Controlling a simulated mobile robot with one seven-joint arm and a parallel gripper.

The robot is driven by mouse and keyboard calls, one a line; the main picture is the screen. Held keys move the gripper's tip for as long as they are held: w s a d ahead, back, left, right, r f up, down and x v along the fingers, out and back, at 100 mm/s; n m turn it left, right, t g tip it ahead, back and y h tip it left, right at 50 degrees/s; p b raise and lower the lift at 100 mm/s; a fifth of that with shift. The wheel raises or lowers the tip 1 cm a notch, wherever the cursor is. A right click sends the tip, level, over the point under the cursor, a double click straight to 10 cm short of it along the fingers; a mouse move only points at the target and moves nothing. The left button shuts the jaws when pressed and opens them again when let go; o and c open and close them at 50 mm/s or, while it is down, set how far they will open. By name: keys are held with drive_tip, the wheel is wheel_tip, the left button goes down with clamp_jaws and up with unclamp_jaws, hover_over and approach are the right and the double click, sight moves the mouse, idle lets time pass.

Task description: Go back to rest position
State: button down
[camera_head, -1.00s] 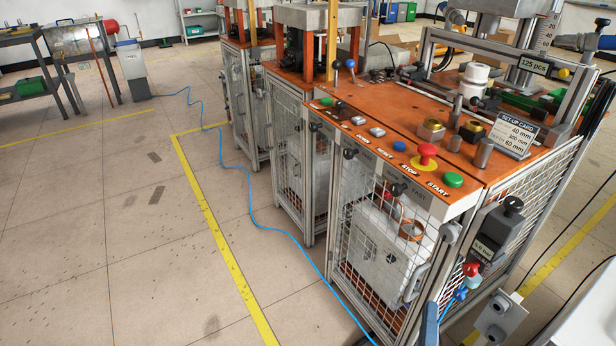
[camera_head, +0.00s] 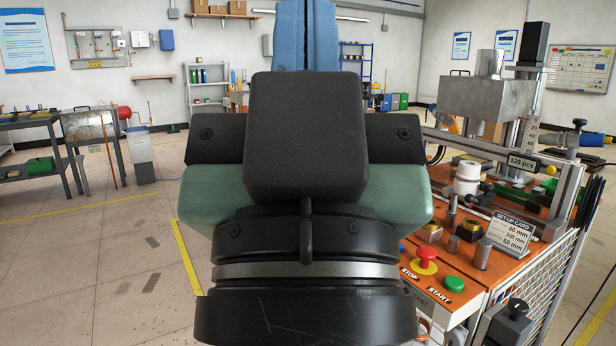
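My gripper (camera_head: 306,10) fills the middle of the head view, very close to the camera and pointing away from it. Its two blue fingers stand side by side at the top of the picture with only a thin seam between them, and nothing shows between them. The black block in front hides where the fingers begin, and their far tips reach the top edge. Behind the block are a black bar and a green body. A black round flange with a silver ring is at the bottom.
The induction heater's orange-topped bench (camera_head: 460,272) stands to the right, with a red stop button (camera_head: 427,255), a green start button (camera_head: 454,284) and a set-up card (camera_head: 510,232).

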wheel_tip(320, 180, up, 23)
drive_tip(key=p, duration=2)
drive_tip(key=shift+p, duration=0.35)
